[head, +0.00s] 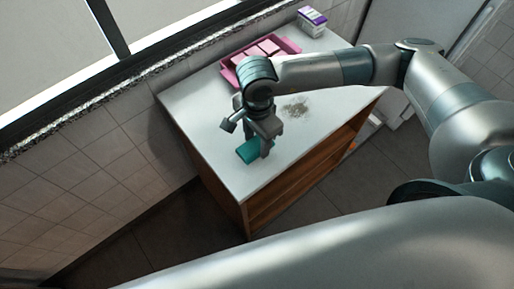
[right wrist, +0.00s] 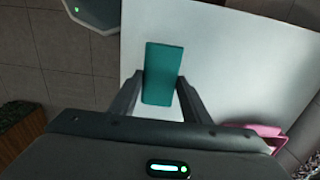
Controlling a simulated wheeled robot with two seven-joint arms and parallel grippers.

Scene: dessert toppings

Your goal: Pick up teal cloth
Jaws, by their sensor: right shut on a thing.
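The teal cloth (head: 247,151) is a small flat rectangle at the left front part of the white counter top. It also shows in the right wrist view (right wrist: 163,72), lying lengthwise between my fingers. My right gripper (head: 258,146) points down at the cloth, and its fingers are shut on it. In the right wrist view the gripper (right wrist: 160,98) has a finger at each long side of the cloth. Whether the cloth is lifted off the counter I cannot tell. My left gripper is not in view.
The white counter (head: 205,108) stands on a wooden cabinet with open shelves. A pink tray (head: 228,72) with pink blocks lies at the back, and a white and purple box (head: 312,22) stands beyond it. A patch of brown crumbs (head: 296,107) lies right of my gripper.

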